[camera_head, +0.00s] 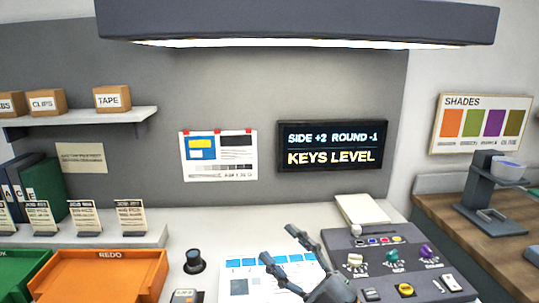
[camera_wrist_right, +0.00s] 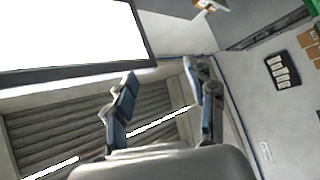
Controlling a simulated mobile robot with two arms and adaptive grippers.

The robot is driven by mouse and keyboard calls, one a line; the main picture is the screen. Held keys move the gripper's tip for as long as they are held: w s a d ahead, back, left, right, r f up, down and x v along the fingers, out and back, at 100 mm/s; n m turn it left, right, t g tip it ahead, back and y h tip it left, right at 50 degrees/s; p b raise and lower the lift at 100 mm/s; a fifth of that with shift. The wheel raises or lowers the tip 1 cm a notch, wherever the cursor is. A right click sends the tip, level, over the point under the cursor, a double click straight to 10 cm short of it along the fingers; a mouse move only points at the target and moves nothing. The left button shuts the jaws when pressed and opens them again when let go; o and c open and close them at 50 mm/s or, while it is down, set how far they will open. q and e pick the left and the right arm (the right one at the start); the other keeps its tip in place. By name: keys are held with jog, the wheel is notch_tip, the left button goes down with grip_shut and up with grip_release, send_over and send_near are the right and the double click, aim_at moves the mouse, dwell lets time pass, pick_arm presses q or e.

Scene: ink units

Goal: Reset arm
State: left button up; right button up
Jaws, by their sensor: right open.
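My right gripper (camera_head: 279,244) shows at the bottom middle of the head view, in front of the white sheet with blue swatches and left of the dark control panel. Its two fingers are spread and nothing is between them. In the right wrist view the gripper (camera_wrist_right: 162,76) is also open and empty, and no work surface shows between its fingers. My left gripper is in neither view.
The control panel (camera_head: 379,262) with several coloured knobs is close on the right. A dark screen (camera_head: 333,146) reads "KEYS LEVEL". A lamp (camera_head: 300,22) hangs overhead.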

jog(key=w+d+f+m+t+h, duration=0.2)
jog(key=d+f+m+t+h, duration=0.35)
jog(key=d+m+h, duration=0.55)
jog(key=s+d+f+m+g+h, duration=0.3)
jog(key=d+f+m+h, duration=0.1)
jog(key=f, duration=0.4)
jog(key=s+d+f+m+g+h, duration=0.3)
jog(key=f+m+g+h, duration=0.1)
jog(key=f, duration=0.3)
jog(key=s+f+g+y, duration=0.1)
jog(key=s+f+g, duration=0.5)
jog(key=s, duration=0.5)
jog(key=s+f+g+y, duration=0.1)
jog(key=s+f+g, duration=0.3)
jog(key=s+f, duration=0.5)
notch_tip(320, 180, down, 24)
jog(key=s+g, duration=0.2)
jog(key=s+d+f, duration=0.2)
jog(key=s+f, duration=1.5)
jog(key=shift+d+n+g+h, duration=0.3)
jog(key=shift+d+g, duration=0.05)
jog(key=shift+d, duration=0.05)
jog(key=shift+s+f, duration=0.1)
